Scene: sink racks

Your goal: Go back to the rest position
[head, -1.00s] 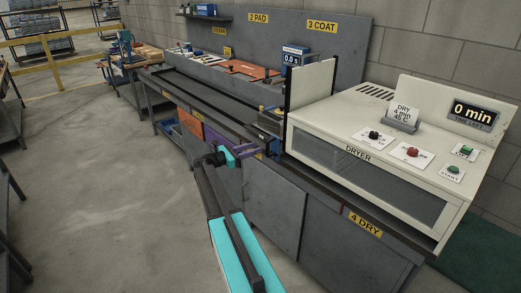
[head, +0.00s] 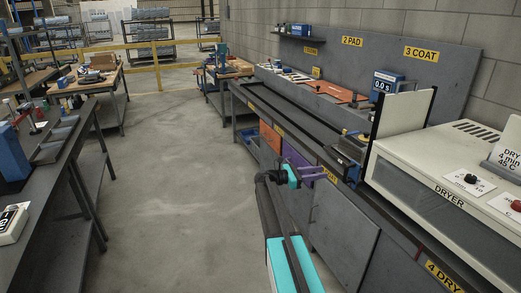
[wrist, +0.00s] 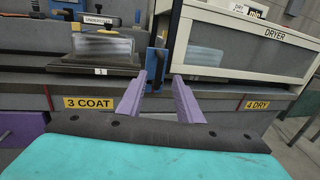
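My gripper (head: 318,175) has two purple fingers and shows in front of the bench in the head view. In the wrist view my gripper (wrist: 160,98) has its fingers spread apart with nothing between them. It points at the bench front, between the "3 COAT" label (wrist: 90,103) and the "4 DRY" label (wrist: 257,105). The fingers look clear of the bench, though the exact gap is hard to tell.
The cream dryer (head: 440,185) stands on the bench at the right. A blue-framed fixture (wrist: 153,65) sits beside it. A dark side table (head: 50,150) stands at the left. The grey floor (head: 165,190) between is open.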

